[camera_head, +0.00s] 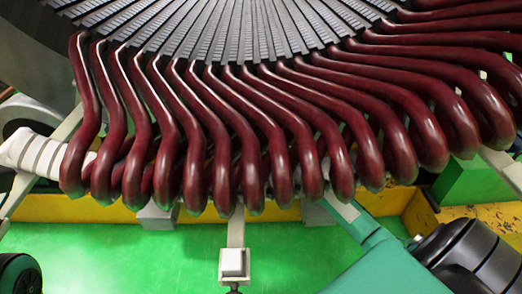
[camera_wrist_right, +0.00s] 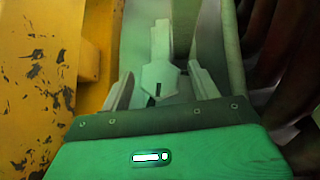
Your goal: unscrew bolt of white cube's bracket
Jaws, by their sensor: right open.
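A white cube (camera_head: 233,262) sits at the lower end of a pale, narrow bracket (camera_head: 236,232) that comes down from under the dark red coils in the head view. A small dark bolt-like part (camera_head: 234,288) shows just below the cube. My right arm comes in from the lower right, and its gripper is hidden by the coils there. In the right wrist view, my right gripper (camera_wrist_right: 161,74) is open. A grey piece with a dark slot (camera_wrist_right: 160,79) appears between its fingers; I cannot tell whether they touch it. My left gripper is not in view.
The dark red coils (camera_head: 277,130) hang in a dense row below the grey slotted core (camera_head: 225,28). A white ribbed part (camera_head: 30,152) is at the left. A worn yellow surface (camera_wrist_right: 40,75) lies left of the right gripper. The green floor (camera_head: 120,255) is mostly clear.

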